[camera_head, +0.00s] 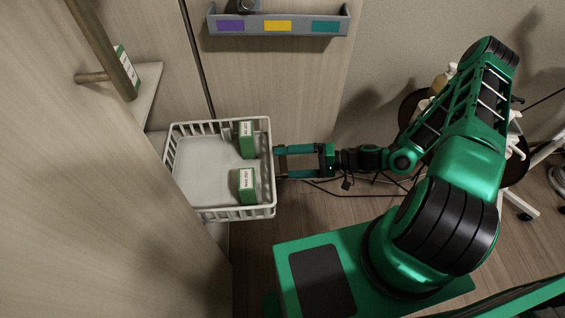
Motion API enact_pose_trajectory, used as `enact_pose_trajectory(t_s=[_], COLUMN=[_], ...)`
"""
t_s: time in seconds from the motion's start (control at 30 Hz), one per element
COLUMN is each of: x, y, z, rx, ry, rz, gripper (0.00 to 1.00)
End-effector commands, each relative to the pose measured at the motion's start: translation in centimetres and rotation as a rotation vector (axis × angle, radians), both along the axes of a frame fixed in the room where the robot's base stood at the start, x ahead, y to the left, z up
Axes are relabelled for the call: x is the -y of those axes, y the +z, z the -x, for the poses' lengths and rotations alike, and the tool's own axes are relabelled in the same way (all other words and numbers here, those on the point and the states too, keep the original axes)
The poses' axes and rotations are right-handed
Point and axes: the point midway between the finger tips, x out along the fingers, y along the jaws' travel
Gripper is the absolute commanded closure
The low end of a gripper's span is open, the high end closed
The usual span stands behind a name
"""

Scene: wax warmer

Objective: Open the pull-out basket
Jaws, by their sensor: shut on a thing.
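The pull-out basket (188,212) is a white slatted basket at the left centre of the head view. It stands well out from the pale wooden cabinet at left, with its inside floor in plain view. Two green and white boxes stand in it, one toward the back (246,140) and one toward the front (245,186). My gripper (281,161) reaches in from the right, level with the basket's right end. Its two fingers lie against that end and are shut on the basket's edge or handle there. The exact grip contact is small and partly hidden.
A wooden door with a bar handle (118,60) stands at the upper left, near a shelf holding another box (125,66). A grey wall rack (279,23) with coloured labels hangs behind. A dark round trolley (408,108) stands at right. Floor shows below the gripper.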

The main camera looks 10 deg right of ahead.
Motion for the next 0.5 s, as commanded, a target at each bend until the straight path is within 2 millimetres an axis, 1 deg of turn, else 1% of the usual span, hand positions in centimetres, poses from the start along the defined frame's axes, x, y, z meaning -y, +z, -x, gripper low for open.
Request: enact_pose_trajectory(t_s=[0.03,0.5], x=[-0.5,2.3], y=[1.7,1.8], z=[0.4,0.7], rx=[0.008,0.009], ry=[0.013,0.011], rz=[-0.043,-0.043], gripper=[0.18,0.18])
